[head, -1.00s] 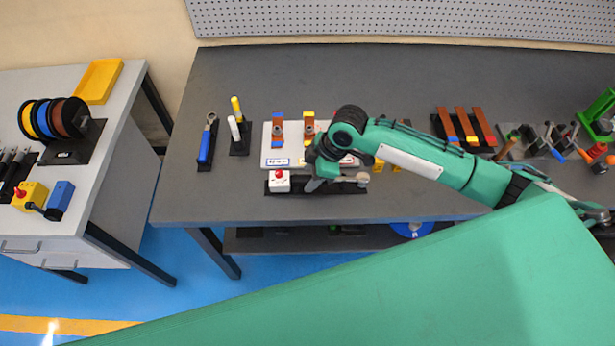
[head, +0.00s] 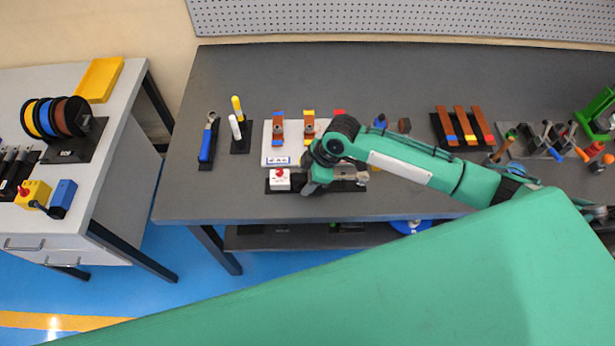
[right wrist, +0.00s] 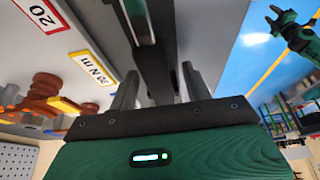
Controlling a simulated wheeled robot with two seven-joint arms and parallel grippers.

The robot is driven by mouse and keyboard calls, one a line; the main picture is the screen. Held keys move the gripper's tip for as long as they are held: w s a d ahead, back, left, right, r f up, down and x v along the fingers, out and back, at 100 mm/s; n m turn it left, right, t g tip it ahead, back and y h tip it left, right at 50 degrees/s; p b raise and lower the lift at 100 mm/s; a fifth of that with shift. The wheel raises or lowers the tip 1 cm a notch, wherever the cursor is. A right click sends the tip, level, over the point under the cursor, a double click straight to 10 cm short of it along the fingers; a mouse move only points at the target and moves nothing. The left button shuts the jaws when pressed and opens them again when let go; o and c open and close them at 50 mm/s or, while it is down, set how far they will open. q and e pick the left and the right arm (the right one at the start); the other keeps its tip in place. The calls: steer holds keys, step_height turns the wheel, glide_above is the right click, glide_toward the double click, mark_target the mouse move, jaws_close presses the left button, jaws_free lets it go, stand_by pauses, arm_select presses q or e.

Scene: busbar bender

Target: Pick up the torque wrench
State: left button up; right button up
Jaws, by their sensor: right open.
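A long dark tool with a silver edge, which looks like the torque wrench (right wrist: 148,22), runs between the fingers of my right gripper in the right wrist view. In the head view, its silver end (head: 362,178) shows at the right of a black holder on the dark bench. My right gripper (head: 312,187) is over the holder's middle and hides much of the tool. In the right wrist view, the gripper (right wrist: 160,90) is open, with a grey finger on each side of the tool. A dark green jointed shape at the upper right there may be my left arm.
A white box with a red button (head: 280,179) sits just left of my right gripper. A white board (head: 268,158) with labels and copper-coloured bars lies behind it. A blue-handled tool (head: 205,145) and two upright pens or markers stand further left. The bench's front left is clear.

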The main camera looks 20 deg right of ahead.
steer(key=shift+c, duration=0.2)
jaws_close()
steer(key=shift+w, duration=0.1)
